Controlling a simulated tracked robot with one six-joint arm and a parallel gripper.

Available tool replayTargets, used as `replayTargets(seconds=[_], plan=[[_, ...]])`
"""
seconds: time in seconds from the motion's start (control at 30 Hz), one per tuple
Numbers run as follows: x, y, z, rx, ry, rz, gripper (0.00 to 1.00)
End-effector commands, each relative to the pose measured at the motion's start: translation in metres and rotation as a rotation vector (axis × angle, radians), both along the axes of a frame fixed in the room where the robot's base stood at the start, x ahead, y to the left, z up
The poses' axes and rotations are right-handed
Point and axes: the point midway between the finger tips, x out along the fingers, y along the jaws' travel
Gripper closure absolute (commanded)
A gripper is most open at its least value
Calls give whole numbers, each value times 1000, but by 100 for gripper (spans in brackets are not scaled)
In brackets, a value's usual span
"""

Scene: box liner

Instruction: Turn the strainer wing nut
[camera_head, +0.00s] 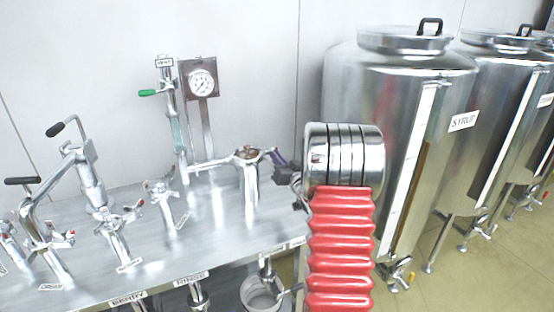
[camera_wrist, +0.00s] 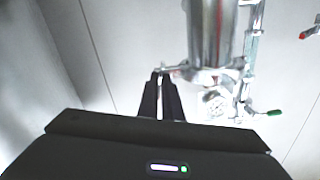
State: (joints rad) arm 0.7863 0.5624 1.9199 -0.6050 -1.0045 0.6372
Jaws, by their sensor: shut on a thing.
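The strainer (camera_head: 250,180) is an upright polished metal cylinder on the steel bench, with a pipe joining it from the left. It fills the upper middle of the wrist view (camera_wrist: 214,35). My gripper (camera_head: 274,156) reaches in from the right at the strainer's top. In the wrist view my two dark fingers (camera_wrist: 161,77) are close together, shut on a small metal piece, the wing nut (camera_wrist: 168,69), at the strainer's end. The fingers hide most of the nut, so I cannot tell its angle.
A pressure gauge (camera_head: 202,84) and a green-handled valve (camera_head: 148,93) stand behind left. Several taps (camera_head: 115,235) crowd the bench's left. Large steel tanks (camera_head: 400,130) stand right, one labelled SYRUP. A bucket (camera_head: 262,293) sits below the bench edge. My red-sleeved arm blocks part of the view.

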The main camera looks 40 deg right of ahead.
Motion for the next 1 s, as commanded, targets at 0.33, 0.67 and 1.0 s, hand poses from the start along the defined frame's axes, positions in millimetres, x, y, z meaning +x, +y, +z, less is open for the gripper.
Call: replayTargets(seconds=[0.33,0.67,1.0], plan=[[-1,1,-5,-255,85,2,100],[-1,1,-5,-359,116,3,100],[-1,1,-6,-366,119,3,100]])
